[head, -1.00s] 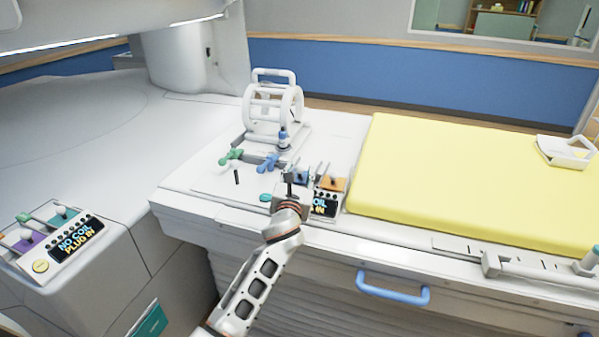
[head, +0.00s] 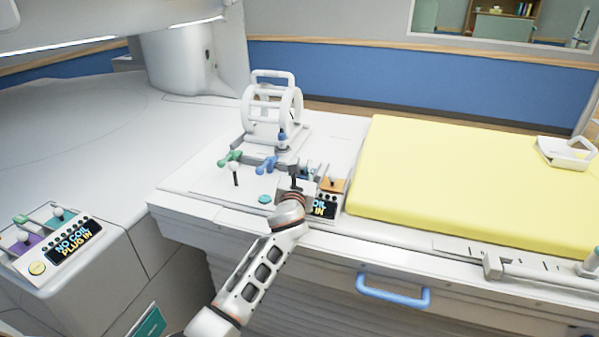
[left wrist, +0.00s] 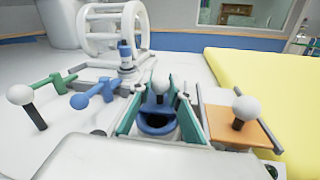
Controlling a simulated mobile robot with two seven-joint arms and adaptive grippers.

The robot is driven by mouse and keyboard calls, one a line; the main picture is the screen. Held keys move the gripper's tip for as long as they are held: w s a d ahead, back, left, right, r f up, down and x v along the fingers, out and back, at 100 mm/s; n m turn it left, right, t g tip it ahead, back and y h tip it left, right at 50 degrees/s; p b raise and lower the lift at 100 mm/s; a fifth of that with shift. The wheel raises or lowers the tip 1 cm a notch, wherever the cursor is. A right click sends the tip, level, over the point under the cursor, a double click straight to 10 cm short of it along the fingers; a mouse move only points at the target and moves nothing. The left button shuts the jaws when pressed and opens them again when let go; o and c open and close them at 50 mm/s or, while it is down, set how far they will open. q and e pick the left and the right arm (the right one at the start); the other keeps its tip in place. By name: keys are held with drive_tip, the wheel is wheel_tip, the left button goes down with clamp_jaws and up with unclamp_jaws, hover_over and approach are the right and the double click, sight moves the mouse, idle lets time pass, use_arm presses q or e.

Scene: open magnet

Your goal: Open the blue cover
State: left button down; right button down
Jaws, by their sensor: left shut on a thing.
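The blue cover (left wrist: 156,103) is between teal side rails in the left wrist view, with a white ball knob (left wrist: 160,86). In front of it a dark round socket with a blue rim (left wrist: 157,124) is exposed, so the cover stands at least partly open. In the head view my left gripper (head: 296,184) is shut at the blue cover's slot and hides most of it. The fingers do not show clearly in the left wrist view, so their exact contact is unclear. My right gripper is not in view.
An orange cover with a white knob (left wrist: 228,124) is close on the right. Blue (head: 266,163) and green levers (head: 230,158) stand left, before a white ring-shaped coil (head: 272,105). The yellow mattress (head: 480,180) is to the right. A blue handle (head: 393,292) is on the front.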

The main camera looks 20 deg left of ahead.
use_arm(q)
drive_tip(key=shift+w, duration=0.15)
drive_tip(key=c, duration=1.9)
unclamp_jaws()
drive_tip(key=s, duration=0.4)
drive_tip(key=s+d, duration=0.1)
drive_tip(key=s, duration=0.3)
drive_tip(key=s+d, duration=0.1)
drive_tip(key=s, duration=0.3)
